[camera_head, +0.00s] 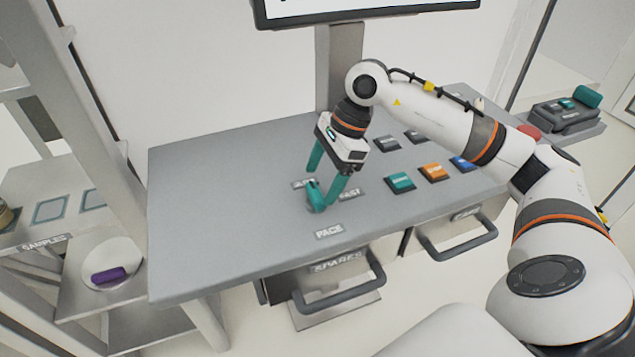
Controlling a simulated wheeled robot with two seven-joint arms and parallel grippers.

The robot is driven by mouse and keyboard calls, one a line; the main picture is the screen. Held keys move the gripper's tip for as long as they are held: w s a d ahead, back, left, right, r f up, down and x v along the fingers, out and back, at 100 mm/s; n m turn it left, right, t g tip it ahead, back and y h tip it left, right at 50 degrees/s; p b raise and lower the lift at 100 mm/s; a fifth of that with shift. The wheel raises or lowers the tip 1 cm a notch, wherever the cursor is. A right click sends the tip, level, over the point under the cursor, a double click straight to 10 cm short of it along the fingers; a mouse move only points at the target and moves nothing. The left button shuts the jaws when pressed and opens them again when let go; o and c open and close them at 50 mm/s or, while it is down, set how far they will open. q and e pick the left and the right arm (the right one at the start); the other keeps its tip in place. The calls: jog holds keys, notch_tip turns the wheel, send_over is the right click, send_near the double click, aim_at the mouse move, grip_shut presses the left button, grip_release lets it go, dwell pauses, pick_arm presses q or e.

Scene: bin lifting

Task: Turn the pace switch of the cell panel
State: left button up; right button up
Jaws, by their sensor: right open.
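The pace switch (316,197) is a teal knob on the grey panel top, just behind a label (329,231) that reads PACE. A label reading FAST (350,194) lies to its right, and another label, partly hidden, lies behind it. My right gripper (326,185) has teal fingers and points down over the switch. Its fingers are apart, one behind the switch and one at its right. I cannot tell whether a finger touches the knob. My left gripper is out of view.
Teal (400,181), orange (433,171) and blue buttons sit right of the switch, with dark buttons behind. A screen (365,8) stands at the back. Drawer handles (340,287) stick out below the front edge. The panel's left side is bare.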

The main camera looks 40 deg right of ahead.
aim_at(317, 191)
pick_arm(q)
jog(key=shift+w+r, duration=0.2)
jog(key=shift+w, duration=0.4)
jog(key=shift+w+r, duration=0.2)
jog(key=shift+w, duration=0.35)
pick_arm(e)
jog(key=shift+x, duration=1.55)
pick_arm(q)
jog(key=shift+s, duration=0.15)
pick_arm(e)
jog(key=shift+r, duration=0.1)
jog(key=c, duration=1)
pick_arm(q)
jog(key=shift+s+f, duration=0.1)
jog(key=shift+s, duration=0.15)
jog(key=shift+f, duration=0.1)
